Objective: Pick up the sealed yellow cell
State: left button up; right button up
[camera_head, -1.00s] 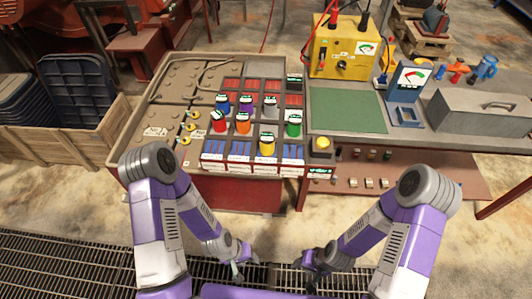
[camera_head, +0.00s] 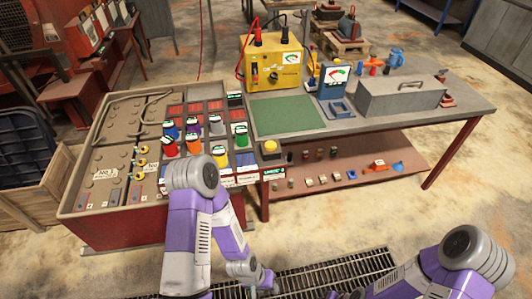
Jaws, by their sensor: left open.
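The yellow cell (camera_head: 219,160) stands upright at the front of the group of coloured cells on the left bench, with a pale cap on top. The elbow of my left arm is just in front of it and overlaps that part of the bench. My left gripper (camera_head: 267,284) is open and empty, low at the bottom of the picture, well short of the bench. My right gripper (camera_head: 345,294) only partly shows at the bottom edge, and its jaws cannot be made out.
Red (camera_head: 171,147), orange (camera_head: 194,145) and green (camera_head: 241,138) cells stand close by. A yellow meter box (camera_head: 272,65), a green mat (camera_head: 288,114) and a grey toolbox (camera_head: 400,96) are on the bench to the right. A floor grating (camera_head: 330,275) lies in front.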

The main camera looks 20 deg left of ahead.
aim_at(218, 152)
jog(key=z, duration=0.3)
jog(key=i, duration=1.05)
jog(key=u, duration=1.55)
